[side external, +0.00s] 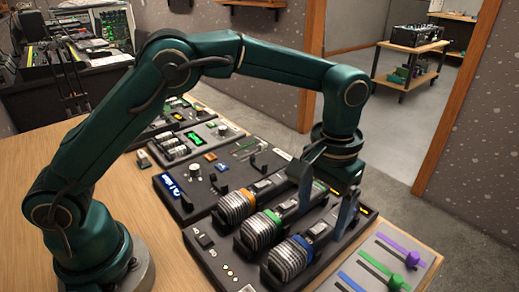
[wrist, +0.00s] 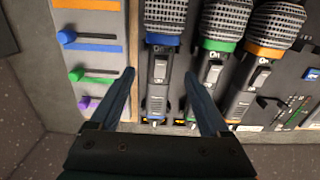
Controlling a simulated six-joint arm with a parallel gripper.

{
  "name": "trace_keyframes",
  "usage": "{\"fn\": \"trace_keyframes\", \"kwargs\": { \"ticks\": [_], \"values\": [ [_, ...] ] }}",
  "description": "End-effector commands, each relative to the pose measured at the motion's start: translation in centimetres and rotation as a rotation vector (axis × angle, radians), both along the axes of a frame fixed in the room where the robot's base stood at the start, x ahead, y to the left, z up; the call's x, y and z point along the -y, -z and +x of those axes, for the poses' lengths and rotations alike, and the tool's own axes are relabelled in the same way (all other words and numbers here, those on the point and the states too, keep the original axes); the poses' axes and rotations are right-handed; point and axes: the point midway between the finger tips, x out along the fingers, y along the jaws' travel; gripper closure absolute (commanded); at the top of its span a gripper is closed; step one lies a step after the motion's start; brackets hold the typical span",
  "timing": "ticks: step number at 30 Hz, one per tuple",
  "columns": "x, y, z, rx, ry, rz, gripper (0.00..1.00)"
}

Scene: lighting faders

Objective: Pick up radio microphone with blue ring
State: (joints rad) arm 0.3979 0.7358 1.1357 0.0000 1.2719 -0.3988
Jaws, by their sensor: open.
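The radio microphone with the blue ring (side external: 291,257) lies in the front slot of a dark console, its silver mesh head toward the front left in the side view. In the wrist view the blue-ringed microphone (wrist: 160,68) runs down between my two fingers. My gripper (side external: 323,222) is open, pointing down over this microphone's handle, with one finger on each side; it also shows in the wrist view (wrist: 159,74). I see clear gaps between fingers and handle. How far the fingertips reach down is hard to tell.
A green-ringed microphone (side external: 260,228) and an orange-ringed microphone (side external: 238,204) lie alongside, close to one finger. A grey fader panel (side external: 385,268) with purple, green and blue sliders lies on the other side. The wooden table (side external: 150,235) has bare room near my base.

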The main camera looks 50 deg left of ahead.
Motion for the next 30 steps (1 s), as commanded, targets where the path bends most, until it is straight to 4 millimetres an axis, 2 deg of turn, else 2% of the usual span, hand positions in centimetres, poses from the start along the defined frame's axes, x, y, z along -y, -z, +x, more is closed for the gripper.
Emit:
{"fn": "trace_keyframes", "kwargs": {
  "ticks": [10,20,21,23,24,27,30],
  "values": [
    [0.0,4.0,-0.1,-0.002,0.001,0.001,0.2],
    [0.0,4.5,0.0,0.003,0.001,-0.001,0.2],
    [0.0,4.5,0.0,0.003,0.001,-0.001,0.28],
    [0.0,4.5,0.0,0.003,0.001,-0.001,0.51],
    [0.0,4.5,0.0,0.003,0.001,-0.001,0.66],
    [0.0,4.5,0.0,0.003,0.001,-0.001,1.0],
    [0.0,4.5,0.0,0.004,0.0,-0.002,1.0]
  ]
}}
